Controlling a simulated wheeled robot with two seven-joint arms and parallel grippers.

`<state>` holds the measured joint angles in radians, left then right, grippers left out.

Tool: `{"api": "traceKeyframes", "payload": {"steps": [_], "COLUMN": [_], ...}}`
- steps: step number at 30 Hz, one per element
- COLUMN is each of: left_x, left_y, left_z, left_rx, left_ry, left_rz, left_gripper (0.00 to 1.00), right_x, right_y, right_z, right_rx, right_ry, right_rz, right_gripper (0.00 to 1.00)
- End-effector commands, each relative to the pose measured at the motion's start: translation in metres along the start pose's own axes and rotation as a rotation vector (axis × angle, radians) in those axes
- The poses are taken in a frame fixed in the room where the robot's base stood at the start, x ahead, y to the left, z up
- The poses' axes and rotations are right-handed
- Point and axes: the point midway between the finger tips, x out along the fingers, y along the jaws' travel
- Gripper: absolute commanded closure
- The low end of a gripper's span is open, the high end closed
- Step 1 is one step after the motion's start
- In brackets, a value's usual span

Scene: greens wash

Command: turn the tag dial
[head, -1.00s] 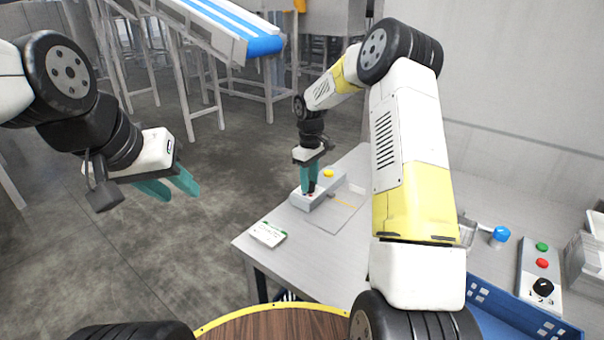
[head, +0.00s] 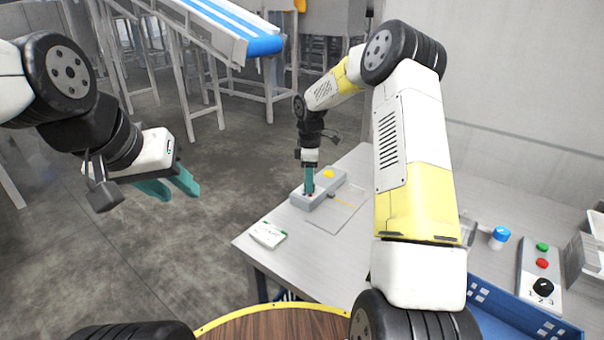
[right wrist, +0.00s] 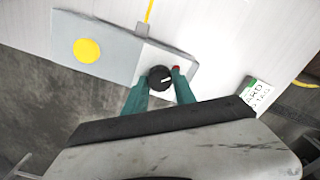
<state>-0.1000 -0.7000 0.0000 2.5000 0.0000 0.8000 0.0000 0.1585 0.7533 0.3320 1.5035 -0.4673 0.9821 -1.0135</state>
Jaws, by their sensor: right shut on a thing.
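The tag dial (right wrist: 160,77) is a round black knob with a white pointer line, on the pale end of a grey control box (head: 325,191). In the right wrist view my right gripper (right wrist: 160,83) has its teal fingers on either side of the knob, shut on it. In the head view the right gripper (head: 309,181) points straight down at the near end of the box and hides the dial. My left gripper (head: 170,187) hangs empty at the left over the floor, its teal fingers apart.
A yellow button (right wrist: 87,51) sits on the same box, and a small red one (right wrist: 176,68) is close beside the dial. A card with green edging (head: 267,234) lies at the table's corner. Another box with a dial (head: 542,288) stands at far right, near a blue tray (head: 500,312).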

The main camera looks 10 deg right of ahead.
Motion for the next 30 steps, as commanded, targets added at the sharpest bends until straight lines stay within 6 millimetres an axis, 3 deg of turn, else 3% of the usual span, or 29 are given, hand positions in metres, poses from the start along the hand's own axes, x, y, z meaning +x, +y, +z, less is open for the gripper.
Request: {"api": "traceKeyframes", "payload": {"steps": [12,13,16,26,30], "left_x": [0.0,0.0,0.0,0.0,0.0], "left_y": [0.0,0.0,0.0,0.0,0.0], "left_z": [0.0,0.0,0.0,0.0,0.0], "left_rx": [0.0,0.0,0.0,0.0,0.0], "left_ry": [0.0,0.0,0.0,0.0,0.0], "left_rz": [0.0,0.0,0.0,0.0,0.0], "left_gripper": [0.64,0.64,0.64,0.64,0.64], "right_x": [-0.002,-0.002,-0.001,-0.002,-0.016], "right_y": [0.001,0.001,0.001,0.001,0.001], "right_z": [0.0,0.0,0.0,0.0,0.0], "right_rx": [-0.008,-0.008,-0.008,-0.007,-0.006], "right_ry": [0.0,0.0,0.0,0.0,0.001], "right_rz": [0.004,0.004,0.004,0.002,0.006], "right_gripper": [1.0,0.66,0.46,0.46,0.46]}}
